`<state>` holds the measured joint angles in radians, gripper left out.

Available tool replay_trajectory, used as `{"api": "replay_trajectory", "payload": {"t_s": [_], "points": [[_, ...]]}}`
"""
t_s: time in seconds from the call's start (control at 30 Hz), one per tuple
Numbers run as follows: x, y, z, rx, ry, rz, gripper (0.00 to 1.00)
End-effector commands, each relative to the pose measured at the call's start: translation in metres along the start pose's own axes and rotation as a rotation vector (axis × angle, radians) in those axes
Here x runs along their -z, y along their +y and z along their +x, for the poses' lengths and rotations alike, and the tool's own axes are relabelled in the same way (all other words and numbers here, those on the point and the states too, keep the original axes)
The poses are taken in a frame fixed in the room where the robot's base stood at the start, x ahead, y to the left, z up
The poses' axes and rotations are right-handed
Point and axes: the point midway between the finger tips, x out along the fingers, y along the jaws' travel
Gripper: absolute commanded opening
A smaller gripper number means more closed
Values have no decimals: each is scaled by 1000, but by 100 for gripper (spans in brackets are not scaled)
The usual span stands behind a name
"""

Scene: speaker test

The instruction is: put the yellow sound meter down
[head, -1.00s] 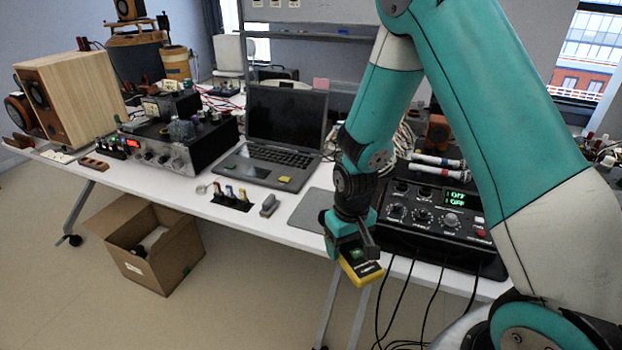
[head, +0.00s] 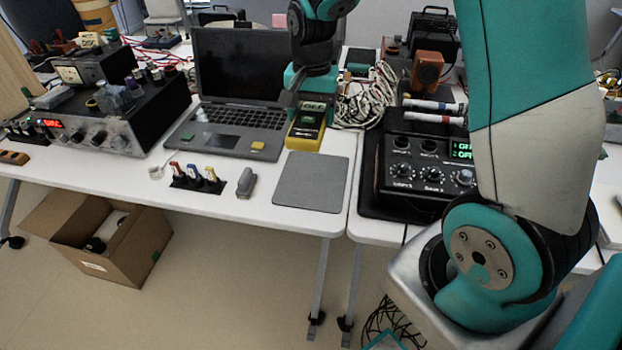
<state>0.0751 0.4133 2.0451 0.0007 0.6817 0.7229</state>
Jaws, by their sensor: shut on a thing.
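The yellow sound meter (head: 306,133) has a dark face and a small display, and is in the head view right of the laptop. My gripper (head: 308,98) is shut on its upper end from above. The meter hangs tilted behind the grey mat, at the laptop's right edge. I cannot tell whether its lower end touches the table (head: 240,208). The gripper's fingers are partly hidden behind the meter and my wrist.
The open laptop (head: 235,135) is close on the left. A grey mat (head: 311,182) lies bare in front. A bundle of white cables (head: 366,98) and a black mixer box (head: 425,160) are on the right. A small grey object (head: 246,183) and colored plugs (head: 194,178) lie near the front edge.

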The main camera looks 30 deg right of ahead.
Motion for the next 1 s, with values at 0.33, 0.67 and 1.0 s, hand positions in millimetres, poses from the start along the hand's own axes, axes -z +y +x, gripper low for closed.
{"api": "replay_trajectory", "payload": {"t_s": [0.33,0.67,1.0], "points": [[-3,-1,101,-5,-6,-7,39],[-3,-2,144,-2,-2,-9,39],[-2,-2,178,0,0,-9,39]]}}
